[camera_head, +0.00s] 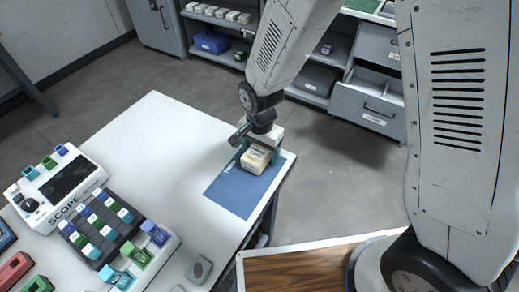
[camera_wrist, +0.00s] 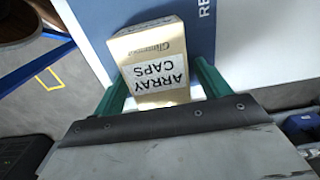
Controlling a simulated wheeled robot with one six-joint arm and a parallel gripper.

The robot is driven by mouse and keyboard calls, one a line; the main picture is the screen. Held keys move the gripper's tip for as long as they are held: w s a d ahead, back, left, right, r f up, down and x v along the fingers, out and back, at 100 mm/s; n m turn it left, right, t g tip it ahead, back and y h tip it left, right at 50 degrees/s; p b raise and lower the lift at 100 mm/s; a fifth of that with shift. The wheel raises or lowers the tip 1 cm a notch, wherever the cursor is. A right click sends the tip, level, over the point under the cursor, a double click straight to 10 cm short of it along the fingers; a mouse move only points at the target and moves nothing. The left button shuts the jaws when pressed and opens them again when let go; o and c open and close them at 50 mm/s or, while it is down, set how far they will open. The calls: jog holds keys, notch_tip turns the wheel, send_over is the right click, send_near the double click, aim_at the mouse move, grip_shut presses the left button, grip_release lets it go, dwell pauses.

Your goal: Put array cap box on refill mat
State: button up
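The array cap box (camera_head: 256,158) is a small cream box on the blue refill mat (camera_head: 232,196), near the mat's far end. In the wrist view the box (camera_wrist: 156,66) shows its white "ARRAY CAPS" label upside down. The mat (camera_wrist: 203,40) shows behind it, with part of its lettering. My gripper (camera_head: 261,150) is pointing down right over the box. Its green fingers (camera_wrist: 162,80) stand on both sides of the box. A narrow gap shows at the right finger; the left finger looks close to the box. The box's underside is hidden.
The white table (camera_head: 150,150) is clear left of the mat. A scope device (camera_head: 62,185) and a rack of coloured blocks (camera_head: 98,228) stand at the left. The table's right edge is close to the mat. Grey drawers (camera_head: 368,105) stand beyond.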

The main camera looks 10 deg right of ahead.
aim_at(260, 148)
notch_tip(260, 148, up, 12)
jog(key=s+d+r+n, duration=0.2)
jog(key=d+r, duration=0.4)
jog(key=r, duration=0.1)
jog(key=s+d+r+n, duration=0.2)
jog(key=s+d+r, duration=0.2)
jog(key=s+d, duration=0.3)
jog(key=s+d+r+n+t, duration=0.1)
jog(key=s+d+r+n, duration=0.2)
jog(key=s, duration=0.7)
jog(key=d+r, duration=0.2)
jog(key=d, duration=0.2)
jog(key=shift+s+d+r+n, duration=0.3)
